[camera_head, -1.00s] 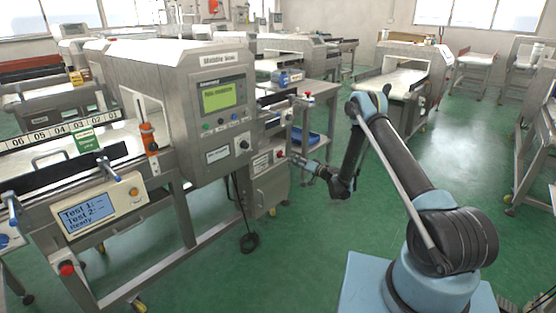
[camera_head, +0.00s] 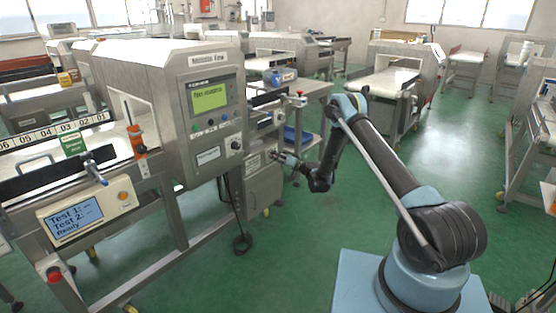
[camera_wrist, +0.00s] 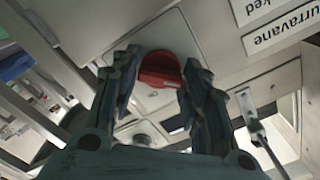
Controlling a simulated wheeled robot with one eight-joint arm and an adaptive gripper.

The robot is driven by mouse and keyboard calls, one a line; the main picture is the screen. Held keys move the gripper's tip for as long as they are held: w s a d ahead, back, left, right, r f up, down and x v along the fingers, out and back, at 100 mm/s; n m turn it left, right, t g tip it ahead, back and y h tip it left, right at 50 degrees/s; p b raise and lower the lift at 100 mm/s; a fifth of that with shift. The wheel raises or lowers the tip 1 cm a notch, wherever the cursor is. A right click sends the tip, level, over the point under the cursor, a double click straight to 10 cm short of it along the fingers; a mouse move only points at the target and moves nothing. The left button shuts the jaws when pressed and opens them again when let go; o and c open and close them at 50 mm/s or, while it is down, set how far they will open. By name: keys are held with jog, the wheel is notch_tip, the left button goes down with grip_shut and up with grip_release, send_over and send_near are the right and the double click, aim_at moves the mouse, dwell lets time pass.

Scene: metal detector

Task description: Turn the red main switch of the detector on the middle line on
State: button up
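The detector (camera_head: 215,130) stands left of centre in the head view, with a lit green display (camera_head: 208,95) and a sign whose lettering is blurred. The red main switch (camera_wrist: 160,69) shows in the wrist view on a pale panel. My gripper (camera_wrist: 161,62) has its two dark fingers apart, one on each side of the red switch. Whether the fingertips touch the switch I cannot tell. In the head view my gripper (camera_head: 276,155) is at the lower box (camera_head: 262,180) on the detector's right side and hides the switch.
A test box with a blue screen (camera_head: 75,219) and a conveyor (camera_head: 50,165) lie to the left. A side table (camera_head: 310,90) with a blue bin (camera_head: 297,137) is behind my gripper. A cable (camera_head: 241,242) hangs to the floor.

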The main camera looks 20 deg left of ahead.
jog(key=c, duration=0.3)
jog(key=shift+c, duration=0.2)
jog(key=shift+m, duration=9)
